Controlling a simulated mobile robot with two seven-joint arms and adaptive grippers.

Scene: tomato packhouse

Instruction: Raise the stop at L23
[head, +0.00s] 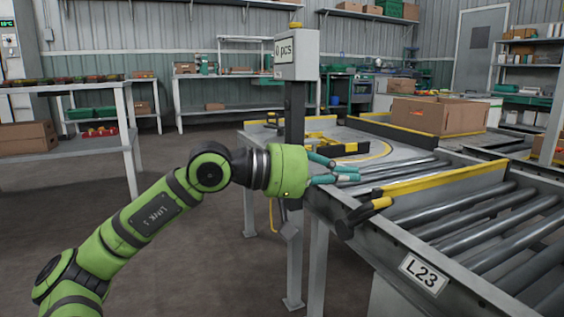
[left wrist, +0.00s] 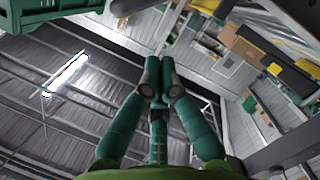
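The plate L23 (head: 423,273) is fixed on the side rail of the roller conveyor. Behind it, a yellow-edged bar (head: 450,181) spans the rollers; it looks like the stop, but I cannot tell whether it is up or down. A lever with a black grip and a yellow part (head: 381,203) sticks out at the rail by the bar's near end. My left gripper (head: 352,174) is just left of and above the lever, apart from it. Its teal fingertips are drawn together with nothing between them, also in the left wrist view (left wrist: 158,80). My right gripper is out of view.
A post with a "0 pcs" display box (head: 297,55) stands behind my left gripper. A cardboard box (head: 438,114) sits farther back on the conveyor. The conveyor's side rail (head: 395,240) and legs stand close by.

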